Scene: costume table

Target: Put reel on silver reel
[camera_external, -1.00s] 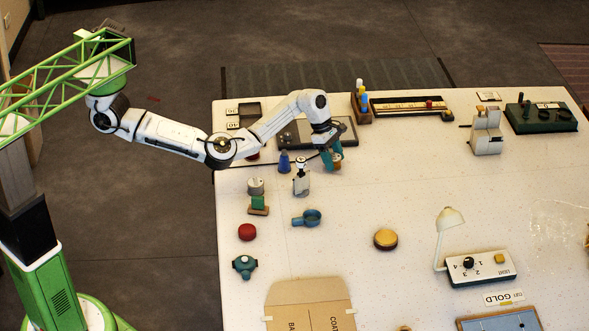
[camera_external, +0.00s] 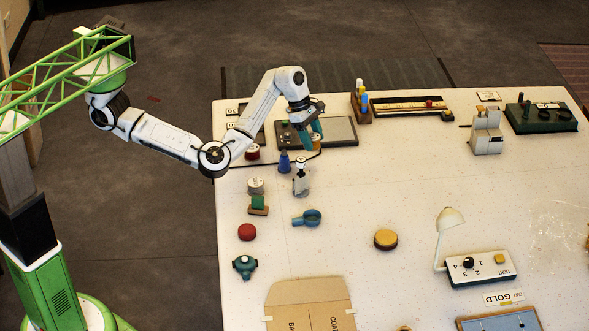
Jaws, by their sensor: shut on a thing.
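My gripper (camera_external: 312,134) has teal fingers and points down over the upper left part of the table. It is shut on a small orange-brown reel (camera_external: 316,144), which is partly hidden by the fingers. The reel is just in front of the dark tray-like panel in the picture; its exact height above the table is hard to tell. The silver reel (camera_external: 256,185) stands upright near the table's left side, below and left of my gripper, apart from the held reel.
A blue cup (camera_external: 308,218) is nearby. The table (camera_external: 350,240) has free room at its middle.

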